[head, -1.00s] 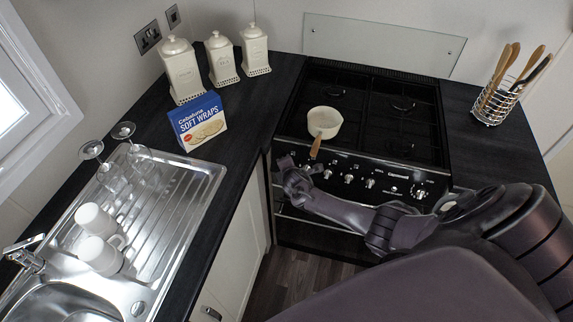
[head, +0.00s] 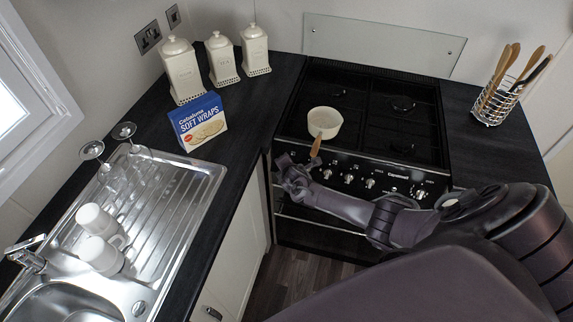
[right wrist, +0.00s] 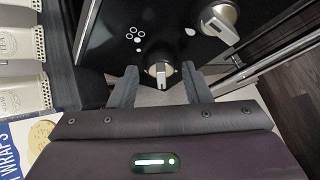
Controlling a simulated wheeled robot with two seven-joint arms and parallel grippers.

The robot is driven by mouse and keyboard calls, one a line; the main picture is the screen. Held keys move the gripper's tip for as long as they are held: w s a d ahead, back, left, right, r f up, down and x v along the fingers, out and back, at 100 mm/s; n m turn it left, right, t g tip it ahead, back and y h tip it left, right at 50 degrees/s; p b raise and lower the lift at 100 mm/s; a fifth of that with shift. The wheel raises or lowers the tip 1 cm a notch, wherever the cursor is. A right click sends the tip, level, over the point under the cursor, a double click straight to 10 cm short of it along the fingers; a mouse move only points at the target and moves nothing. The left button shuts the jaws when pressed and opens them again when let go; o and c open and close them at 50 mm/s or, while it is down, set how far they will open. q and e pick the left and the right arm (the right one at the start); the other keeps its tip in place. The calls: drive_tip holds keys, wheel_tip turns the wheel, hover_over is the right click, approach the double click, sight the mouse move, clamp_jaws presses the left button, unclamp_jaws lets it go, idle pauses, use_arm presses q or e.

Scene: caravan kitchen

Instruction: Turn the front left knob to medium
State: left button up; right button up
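The stove (head: 385,165) has a row of silver knobs on its black front panel. My right gripper (head: 283,163) is at the left end of that row in the head view and hides the leftmost knob there. In the right wrist view that knob (right wrist: 160,72) sits between the two fingertips of my right gripper (right wrist: 161,82). The fingers are apart, with gaps on both sides of the knob. A burner symbol is printed on the panel beside it. My left gripper is not in view.
A cream pan (head: 324,122) stands on the front left of the hob, its wooden handle (head: 316,145) sticking out over the front edge near my right gripper. Another knob (right wrist: 219,24) is close by. A soft wraps box (head: 199,122) stands on the left worktop.

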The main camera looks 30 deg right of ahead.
drive_tip(key=shift+o, duration=0.5)
drive_tip(key=shift+f, duration=0.1)
drive_tip(key=shift+a, duration=0.1)
drive_tip(key=v, duration=0.7)
drive_tip(key=shift+s+r+p, duration=0.25)
drive_tip(key=shift+s+p, duration=0.05)
drive_tip(key=shift+p, duration=0.1)
drive_tip(key=shift+a, duration=0.1)
